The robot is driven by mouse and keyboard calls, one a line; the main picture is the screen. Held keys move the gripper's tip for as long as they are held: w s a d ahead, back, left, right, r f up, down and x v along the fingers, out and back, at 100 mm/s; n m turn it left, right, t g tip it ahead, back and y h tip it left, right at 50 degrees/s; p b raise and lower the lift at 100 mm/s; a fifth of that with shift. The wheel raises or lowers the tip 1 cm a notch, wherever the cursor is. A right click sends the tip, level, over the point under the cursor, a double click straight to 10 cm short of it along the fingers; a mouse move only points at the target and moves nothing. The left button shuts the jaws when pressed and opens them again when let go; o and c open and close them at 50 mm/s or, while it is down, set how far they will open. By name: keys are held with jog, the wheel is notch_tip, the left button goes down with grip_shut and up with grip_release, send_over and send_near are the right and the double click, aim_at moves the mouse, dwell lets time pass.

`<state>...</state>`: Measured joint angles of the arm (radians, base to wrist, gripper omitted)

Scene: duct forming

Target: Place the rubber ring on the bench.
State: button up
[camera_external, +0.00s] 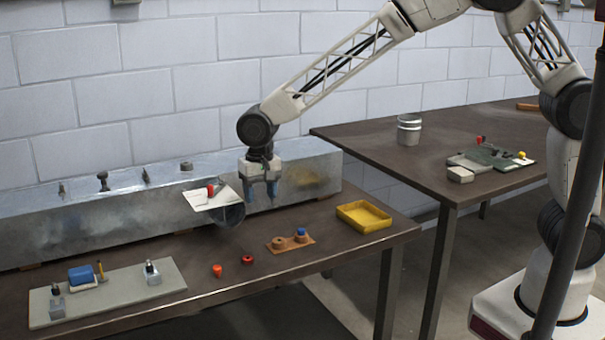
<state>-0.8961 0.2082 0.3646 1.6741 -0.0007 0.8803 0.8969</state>
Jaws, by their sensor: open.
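A small red ring-like piece (247,260) with a dark centre lies on the front part of the brown bench (330,225); it looks like the rubber ring, though it is small in view. I see nothing held between the fingers.
A round duct opening with a white sheet (205,199) is left of my gripper. An orange plug (217,270), a tan board with round pieces (290,243), a yellow tray (364,216) and a grey plate (110,292) occupy the bench. Another table (430,150) stands right.

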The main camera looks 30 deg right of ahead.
jog(key=d+r, duration=0.5)
jog(key=d, duration=0.8)
jog(key=d+r+t, duration=0.1)
jog(key=d+r, duration=0.4)
jog(key=d, duration=0.7)
jog(key=d+r, duration=0.6)
jog(key=d, duration=0.7)
jog(key=s+d+t, duration=0.1)
jog(key=s+d, duration=2)
jog(key=d, duration=0.5)
jog(key=shift+s+f, duration=0.15)
jog(key=shift+s, duration=0.05)
